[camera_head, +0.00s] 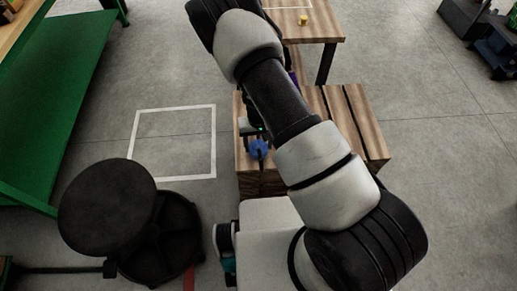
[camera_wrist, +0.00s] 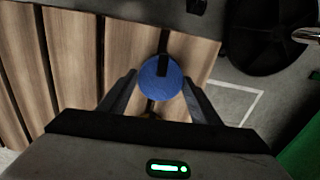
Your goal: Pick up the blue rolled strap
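The blue rolled strap (camera_wrist: 160,84) is a round blue roll with a dark strip on its upper part. It lies on a slatted wooden crate (camera_wrist: 76,48). In the head view, the strap (camera_head: 259,149) shows near the left edge of the crate (camera_head: 366,128), partly hidden by my arm. My gripper (camera_wrist: 161,92) is open above the crate, with one finger on each side of the strap in the wrist view. I cannot tell whether the fingers touch it. In the head view my gripper (camera_head: 254,133) is mostly hidden by my arm.
A black round stool (camera_head: 107,208) stands at the left, near a white floor square (camera_head: 174,142). A green bench (camera_head: 55,95) is farther left. A wooden table (camera_head: 318,25) with a small yellow object (camera_head: 303,20) stands behind the crate.

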